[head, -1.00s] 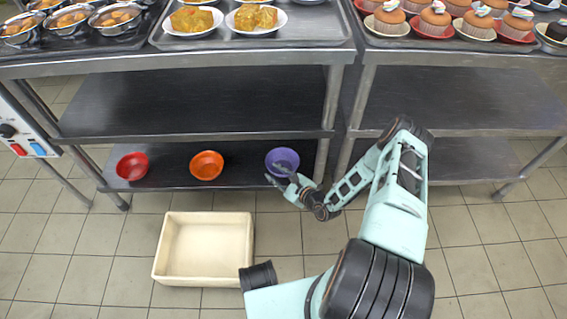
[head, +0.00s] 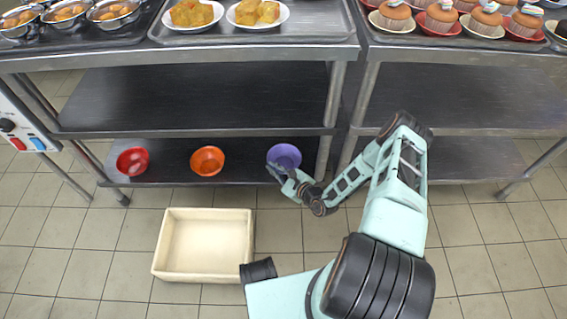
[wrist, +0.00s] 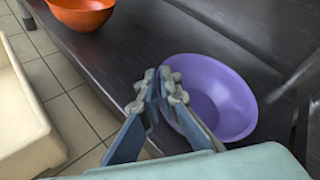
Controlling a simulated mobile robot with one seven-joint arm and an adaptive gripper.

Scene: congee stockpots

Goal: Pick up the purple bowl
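The purple bowl (head: 286,154) sits upright on the lowest shelf, near its right end. In the wrist view the bowl (wrist: 225,95) fills the right centre. My gripper (head: 274,168) is at the bowl's near left rim. In the wrist view the gripper's fingertips (wrist: 162,85) are close together, one inside the bowl and one outside, with the rim pinched between them. The fingers hide part of the bowl's left wall. The bowl looks to be still at shelf level.
An orange bowl (head: 207,161) and a red bowl (head: 132,161) stand to the left on the lowest shelf (head: 165,176). A cream bin (head: 162,245) is on the floor in front. The middle shelf (head: 200,100) is bare above; a table leg (head: 324,157) stands right of the purple bowl.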

